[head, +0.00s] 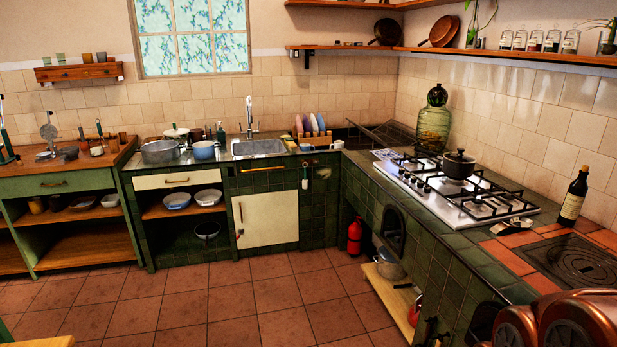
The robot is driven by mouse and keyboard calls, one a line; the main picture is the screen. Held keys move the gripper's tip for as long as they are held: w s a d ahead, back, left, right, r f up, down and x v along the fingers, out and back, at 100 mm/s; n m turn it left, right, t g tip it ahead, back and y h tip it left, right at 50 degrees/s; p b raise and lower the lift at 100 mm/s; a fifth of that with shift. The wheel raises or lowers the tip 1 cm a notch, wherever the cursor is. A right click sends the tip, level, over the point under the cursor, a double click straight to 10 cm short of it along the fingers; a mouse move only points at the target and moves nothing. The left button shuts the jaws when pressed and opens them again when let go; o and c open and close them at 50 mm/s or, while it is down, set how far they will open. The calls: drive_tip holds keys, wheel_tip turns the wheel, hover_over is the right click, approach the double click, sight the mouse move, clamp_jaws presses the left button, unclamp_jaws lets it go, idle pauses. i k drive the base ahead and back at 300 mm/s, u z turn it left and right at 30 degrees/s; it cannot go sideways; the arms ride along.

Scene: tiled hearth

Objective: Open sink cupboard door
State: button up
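The sink cupboard door (265,219) is a cream panel set in the green tiled counter front, below the metal sink (258,148) on the back wall. It looks shut, flush with the tiles around it. A small handle (241,213) shows near its left edge. My gripper is not in view, so its state and its distance from the door cannot be seen.
The tiled floor (235,295) in front of the door is clear. A red fire extinguisher (354,236) stands right of it. The stove counter (440,240) runs along the right, with a low wooden shelf (392,290) beneath. Open shelving (75,236) stands left.

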sight(272, 218)
drive_tip(key=u, duration=0.35)
drive_tip(key=i, duration=1.7)
drive_tip(key=u, duration=0.9)
drive_tip(key=i, duration=1.8)
drive_tip(key=u, duration=0.55)
drive_tip(key=i, duration=0.45)
drive_tip(key=u, duration=0.1)
